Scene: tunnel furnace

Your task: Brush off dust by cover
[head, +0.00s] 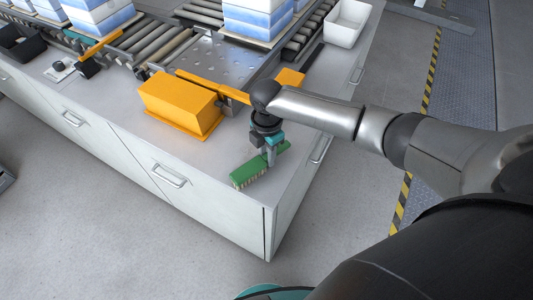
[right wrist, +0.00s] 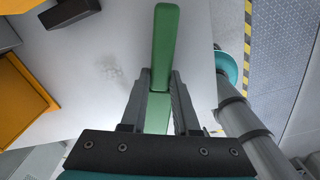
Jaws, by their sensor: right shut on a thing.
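My right gripper (head: 270,155) is shut on a green brush (head: 245,175) with pale bristles on its lower side. It holds the brush over the front right corner of the grey worktop; I cannot tell whether the bristles touch the top. In the right wrist view, the gripper (right wrist: 160,78) grips the green handle (right wrist: 165,45) between both fingers. A faint grey dust patch (right wrist: 108,66) lies on the pale worktop, left of the brush. The orange cover (head: 180,103) stands on the worktop, left of the gripper, and shows at the left of the wrist view (right wrist: 18,95). My left gripper is not in view.
A roller conveyor (head: 160,42) with blue and white stacks (head: 258,15) runs behind the cover. A white bin (head: 347,22) stands at the back right. Black items (head: 20,42) lie at the far left. The cabinet's front edge is close to the brush.

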